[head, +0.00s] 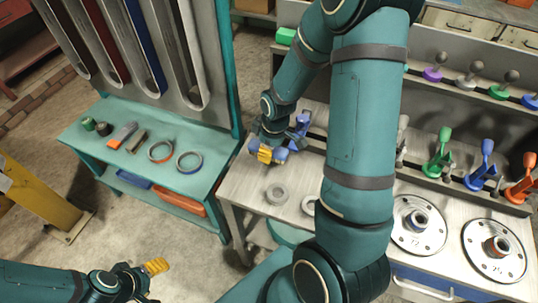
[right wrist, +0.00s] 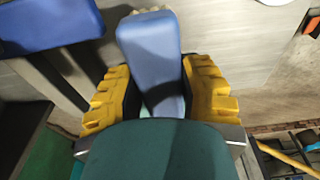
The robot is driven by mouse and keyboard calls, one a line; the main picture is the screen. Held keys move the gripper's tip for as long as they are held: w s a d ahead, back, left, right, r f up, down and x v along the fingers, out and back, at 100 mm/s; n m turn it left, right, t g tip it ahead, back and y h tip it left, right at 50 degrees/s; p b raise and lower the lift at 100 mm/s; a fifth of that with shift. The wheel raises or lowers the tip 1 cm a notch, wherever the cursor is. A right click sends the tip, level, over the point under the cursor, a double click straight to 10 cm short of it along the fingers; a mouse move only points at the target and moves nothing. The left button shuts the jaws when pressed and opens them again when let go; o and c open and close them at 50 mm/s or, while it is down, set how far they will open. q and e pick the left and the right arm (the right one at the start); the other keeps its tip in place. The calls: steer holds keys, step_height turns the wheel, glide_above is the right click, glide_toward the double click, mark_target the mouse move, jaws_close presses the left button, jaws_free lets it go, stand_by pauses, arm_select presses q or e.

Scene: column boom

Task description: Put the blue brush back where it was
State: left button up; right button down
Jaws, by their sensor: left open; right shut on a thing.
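My right gripper (head: 271,156), with yellow finger pads, is shut on a blue block-like piece, taken as the blue brush (right wrist: 150,60). In the right wrist view the brush stands between the two yellow fingers, its near end hidden by a dark green part. In the head view the right gripper is over the left back part of the grey workbench (head: 245,185), just in front of a blue upright clamp (head: 301,124). My left gripper (head: 152,276) is open and empty at the lower left, over the floor.
A teal bench (head: 75,140) on the left carries rings and small parts. The workbench bears two loose rings (head: 277,195), two round plates (head: 418,228), and a row of coloured clamps (head: 440,152). My right arm hides its middle. Behind runs a shelf of knobs (head: 467,80).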

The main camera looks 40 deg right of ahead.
step_height(320, 180, down, 3)
steer(key=shift+r, duration=0.15)
steer(key=shift+r, duration=0.1)
steer(key=c, duration=0.6)
jaws_free()
steer(key=shift+f, duration=0.2)
steer(key=shift+r, duration=0.15)
